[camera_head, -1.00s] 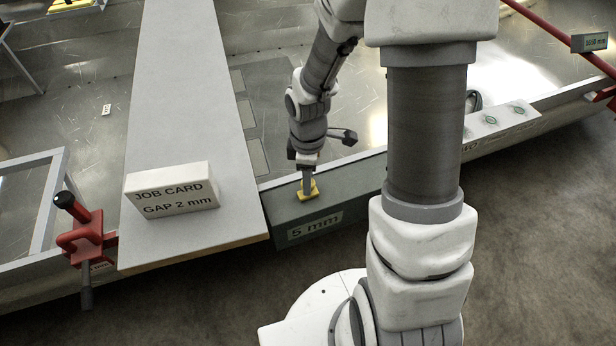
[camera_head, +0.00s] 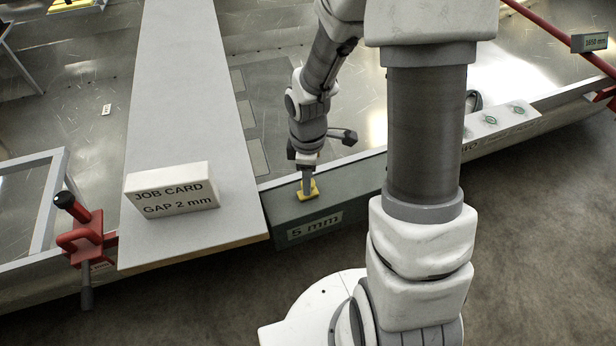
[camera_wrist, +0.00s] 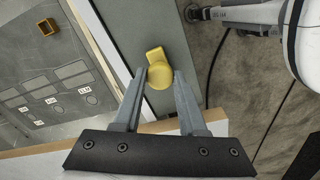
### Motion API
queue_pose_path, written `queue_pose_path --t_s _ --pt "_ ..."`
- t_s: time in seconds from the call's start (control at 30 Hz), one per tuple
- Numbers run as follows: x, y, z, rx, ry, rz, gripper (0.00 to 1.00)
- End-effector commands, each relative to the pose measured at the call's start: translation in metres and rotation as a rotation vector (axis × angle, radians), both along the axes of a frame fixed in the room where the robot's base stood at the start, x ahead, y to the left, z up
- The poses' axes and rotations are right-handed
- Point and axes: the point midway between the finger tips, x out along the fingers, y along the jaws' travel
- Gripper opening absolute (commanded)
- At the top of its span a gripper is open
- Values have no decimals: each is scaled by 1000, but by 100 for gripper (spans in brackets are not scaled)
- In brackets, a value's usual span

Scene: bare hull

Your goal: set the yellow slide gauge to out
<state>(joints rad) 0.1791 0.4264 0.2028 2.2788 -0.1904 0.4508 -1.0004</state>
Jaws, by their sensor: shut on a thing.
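In the wrist view the yellow piece (camera_wrist: 158,74) shows a round part with a small square tab, on the grey-green rail top. My gripper (camera_head: 307,186) points down at it; in the wrist view its two fingers (camera_wrist: 160,78) stand on either side of the round part. My gripper is shut on the yellow gauge. The fingers hide part of the gauge in the head view.
A white job card (camera_head: 171,190) reading "GAP 2 mm" stands on the grey plank (camera_head: 190,90) left of my gripper. A red clamp (camera_head: 85,238) is at the far left.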

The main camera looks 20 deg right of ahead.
Motion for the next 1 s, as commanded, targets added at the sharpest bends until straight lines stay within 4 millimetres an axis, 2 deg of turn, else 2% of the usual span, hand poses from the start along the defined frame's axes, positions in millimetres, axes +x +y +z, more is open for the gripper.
queue_pose_path --t_s 0.4,0.8,0.83,0.97,1.0 --pt "-4 58 0 0 0 5 0" --pt "-5 67 0 3 -1 3 0" --pt "-5 67 0 3 -1 3 46" --pt "-5 66 0 2 0 2 70" --pt "-5 65 0 1 0 2 71"
